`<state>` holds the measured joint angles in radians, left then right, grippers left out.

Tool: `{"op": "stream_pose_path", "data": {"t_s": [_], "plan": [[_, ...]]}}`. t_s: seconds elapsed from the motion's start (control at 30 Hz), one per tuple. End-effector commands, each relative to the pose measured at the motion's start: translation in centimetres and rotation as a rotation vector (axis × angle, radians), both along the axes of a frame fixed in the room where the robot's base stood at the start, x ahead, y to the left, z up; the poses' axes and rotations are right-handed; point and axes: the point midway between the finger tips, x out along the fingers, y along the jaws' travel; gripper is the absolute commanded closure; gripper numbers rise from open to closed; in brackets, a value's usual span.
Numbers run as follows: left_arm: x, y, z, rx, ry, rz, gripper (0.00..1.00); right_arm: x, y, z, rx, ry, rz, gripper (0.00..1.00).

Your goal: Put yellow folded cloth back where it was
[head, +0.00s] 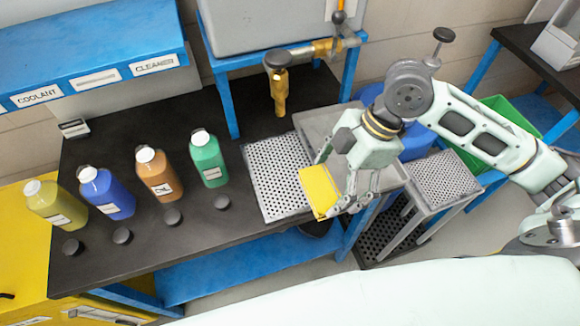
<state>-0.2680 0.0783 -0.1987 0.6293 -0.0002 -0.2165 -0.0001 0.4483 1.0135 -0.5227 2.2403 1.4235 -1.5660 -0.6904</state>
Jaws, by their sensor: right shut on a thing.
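The yellow folded cloth (318,191) is between the fingers of my right gripper (334,187), near the right end of the black bench. My right gripper is shut on it, and its fingers hide part of the cloth. The cloth shows over the right edge of a perforated grey tray (264,187). I cannot tell whether it touches the tray. My left gripper is not in view.
Yellow, blue, brown and green bottles (209,158) stand on the black bench (130,245), with black caps (123,236) in front. A blue shelf (90,45) overhangs the back left. A perforated stand (445,182) is right.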

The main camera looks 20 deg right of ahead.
Motion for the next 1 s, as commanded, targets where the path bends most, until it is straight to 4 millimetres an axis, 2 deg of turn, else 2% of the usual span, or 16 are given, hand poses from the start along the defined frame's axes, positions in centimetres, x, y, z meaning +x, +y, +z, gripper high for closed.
{"op": "stream_pose_path", "data": {"t_s": [0.07,0.3,0.37,0.47,0.6,0.73,0.87,1.0], "plan": [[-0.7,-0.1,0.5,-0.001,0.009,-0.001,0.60,1.3,0.6,-0.6,0.004,0.003,0.001,0.39],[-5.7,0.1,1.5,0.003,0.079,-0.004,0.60,6.5,2.4,-3.8,0.003,0.003,-0.002,0.39],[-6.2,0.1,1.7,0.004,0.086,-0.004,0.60,7.6,2.7,-4.6,0.002,0.002,-0.001,0.39],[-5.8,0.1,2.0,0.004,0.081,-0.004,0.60,9.0,3.2,-5.6,0.001,0.002,-0.001,0.39],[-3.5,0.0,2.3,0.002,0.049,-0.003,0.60,10.1,3.5,-6.4,-0.001,0.000,0.000,0.39],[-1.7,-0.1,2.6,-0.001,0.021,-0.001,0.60,10.3,3.5,-7.0,-0.002,0.001,-0.001,0.39],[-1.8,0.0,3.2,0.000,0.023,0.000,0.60,10.1,3.5,-8.5,-0.002,0.005,-0.001,0.39],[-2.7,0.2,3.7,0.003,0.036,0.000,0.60,10.2,3.5,-10.4,-0.002,0.002,0.000,0.39]]}}
